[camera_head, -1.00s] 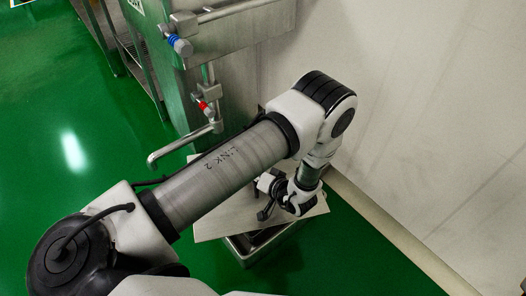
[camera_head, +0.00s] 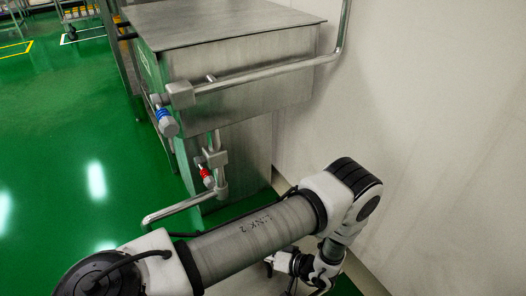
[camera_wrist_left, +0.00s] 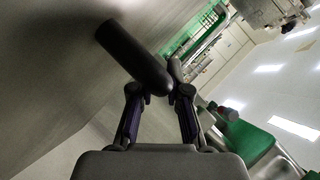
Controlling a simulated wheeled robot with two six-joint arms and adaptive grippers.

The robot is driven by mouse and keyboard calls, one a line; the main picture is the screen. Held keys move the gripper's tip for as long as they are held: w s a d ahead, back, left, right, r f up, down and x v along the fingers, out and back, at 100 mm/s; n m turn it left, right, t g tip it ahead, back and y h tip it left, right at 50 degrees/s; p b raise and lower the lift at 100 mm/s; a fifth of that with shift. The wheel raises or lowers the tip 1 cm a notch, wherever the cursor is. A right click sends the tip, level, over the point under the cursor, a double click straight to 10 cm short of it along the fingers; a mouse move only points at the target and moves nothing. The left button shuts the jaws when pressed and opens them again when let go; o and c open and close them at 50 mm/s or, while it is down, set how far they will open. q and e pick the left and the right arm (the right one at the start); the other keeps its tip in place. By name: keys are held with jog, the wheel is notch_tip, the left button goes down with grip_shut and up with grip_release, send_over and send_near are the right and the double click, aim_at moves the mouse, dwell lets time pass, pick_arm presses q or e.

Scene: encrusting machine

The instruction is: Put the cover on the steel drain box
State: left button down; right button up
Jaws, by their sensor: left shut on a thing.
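My left gripper (camera_head: 292,284) is at the bottom edge of the head view, partly cut off. In the left wrist view the left gripper (camera_wrist_left: 160,92) is shut on the dark, round bar handle (camera_wrist_left: 135,55) of the cover. A large grey surface (camera_wrist_left: 60,65) behind the handle looks like the cover's plate. In the head view, a pale strip (camera_head: 245,284) under my arm looks like part of the cover. The steel drain box is not visible now, so I cannot tell how the cover sits against it. My right gripper is not in view.
A steel machine cabinet (camera_head: 235,75) stands ahead, with a pipe, a blue-marked valve (camera_head: 166,122) and a red-marked valve (camera_head: 206,176). A bent pipe (camera_head: 180,211) reaches out low, close to my arm. A pale wall (camera_head: 430,130) bounds the right. Green floor (camera_head: 70,150) is open at left.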

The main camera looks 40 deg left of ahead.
aim_at(288, 276)
pick_arm(q)
notch_tip(288, 276, down, 6)
jog(key=b, duration=0.5)
jog(key=shift+r, duration=0.15)
jog(key=shift+f+b, duration=0.55)
jog(key=shift+f, duration=0.35)
jog(key=shift+f+b, duration=0.45)
jog(key=shift+f, duration=0.25)
jog(key=c, duration=1.1)
grip_release()
jog(key=shift+o, duration=0.2)
jog(key=shift+d, duration=0.1)
jog(key=v, duration=0.7)
jog(key=shift+d+r, duration=0.1)
jog(key=shift+d, duration=0.05)
jog(key=shift+r, duration=0.1)
